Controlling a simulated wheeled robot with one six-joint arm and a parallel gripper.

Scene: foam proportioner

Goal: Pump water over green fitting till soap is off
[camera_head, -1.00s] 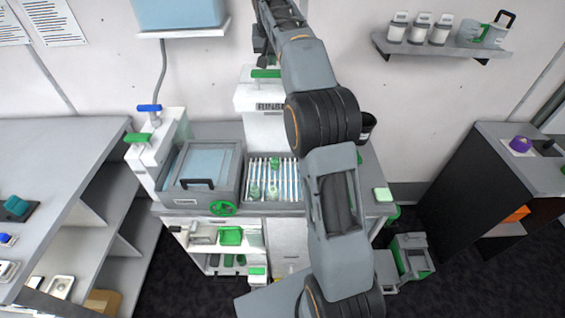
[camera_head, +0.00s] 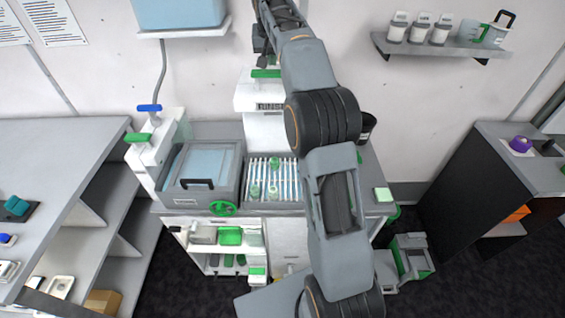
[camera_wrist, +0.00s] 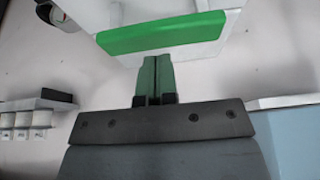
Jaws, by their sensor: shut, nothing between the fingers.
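The rinse pump (camera_head: 262,100), a white unit labelled "RINS…", stands at the back of the counter with a green press bar (camera_head: 265,73) on top. The bar shows large in the wrist view (camera_wrist: 160,33). My gripper (camera_wrist: 155,62) is shut and empty, with its green fingertips close to the bar's edge; I cannot tell whether they touch. In the head view my gripper is mostly hidden by my arm, just above the bar. Small green fittings (camera_head: 274,162) stand on the white slatted rack (camera_head: 290,172) below the pump. Any soap or water on them is too small to tell.
White dispensers with blue and green levers (camera_head: 148,140) stand further left. A wall shelf (camera_head: 440,47) holds bottles and a jug at right.

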